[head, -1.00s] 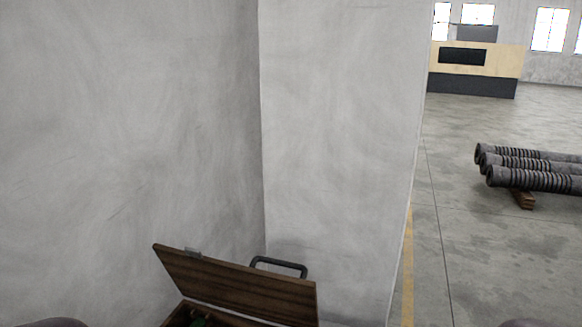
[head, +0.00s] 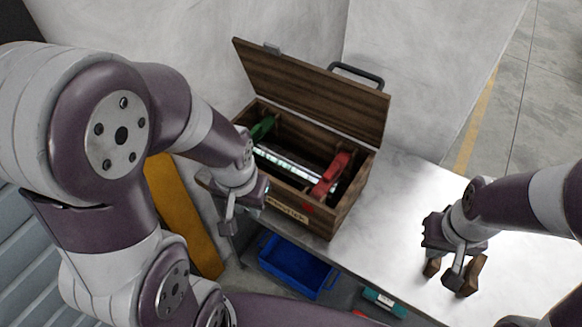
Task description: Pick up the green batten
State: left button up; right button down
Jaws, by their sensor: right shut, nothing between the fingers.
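A green piece (head: 263,127), which may be the green batten, sits at the left end inside the open wooden box (head: 325,222). Its lower part is hidden in the box. My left gripper (head: 243,208) is at the box's front left corner, outside it and apart from the green piece; whether its jaws are open is unclear. My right gripper (head: 453,278) is over the bench to the right of the box, shut and empty.
A red piece (head: 332,174) and a shiny bar (head: 285,162) are in the box. Its raised lid (head: 315,92) stands at the back, near the wall. Below the bench (head: 400,205) are a blue bin (head: 297,268) and a teal item (head: 384,302). Bench right of the box is clear.

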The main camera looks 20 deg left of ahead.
aim_at(257, 132)
jog(key=j+z, duration=0.35)
jog(key=j, duration=0.15)
jog(key=j+z, duration=0.35)
jog(key=j, duration=0.15)
jog(key=j+z, duration=0.35)
jog(key=k+j, duration=0.05)
jog(key=j, duration=0.05)
